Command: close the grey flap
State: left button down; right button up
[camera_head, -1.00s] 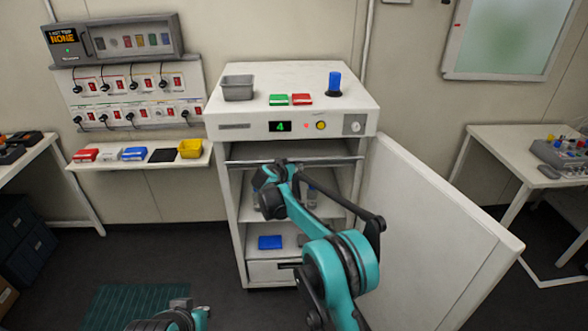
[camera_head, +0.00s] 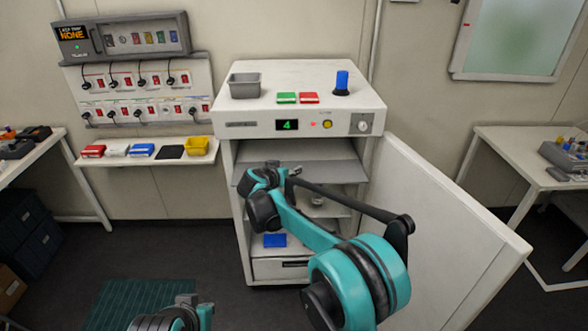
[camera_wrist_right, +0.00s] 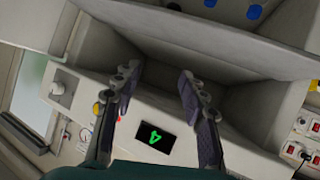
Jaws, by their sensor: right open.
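The grey flap (camera_head: 325,171) is a broad panel at the upper opening of the white cabinet (camera_head: 240,117), below the display. It slants across the opening, and the shelves show beneath it. In the right wrist view the flap (camera_wrist_right: 215,36) is a wide pale panel above the dark opening. My right gripper (camera_head: 292,171) is in front of the flap in the head view. In the wrist view its two fingers (camera_wrist_right: 158,76) are apart with nothing between them. I cannot tell whether it touches the flap. My left gripper (camera_head: 168,320) is partly cut off at the bottom edge.
The white cabinet door (camera_head: 450,205) stands open to the right, close to my right arm. A grey bin (camera_head: 244,88), green and red boxes and a blue-topped item stand on the cabinet. A blue box (camera_head: 274,240) lies on a low shelf.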

jog(key=shift+s+a+r, duration=0.15)
jog(key=shift+s+r, duration=0.1)
jog(key=shift+s, duration=0.2)
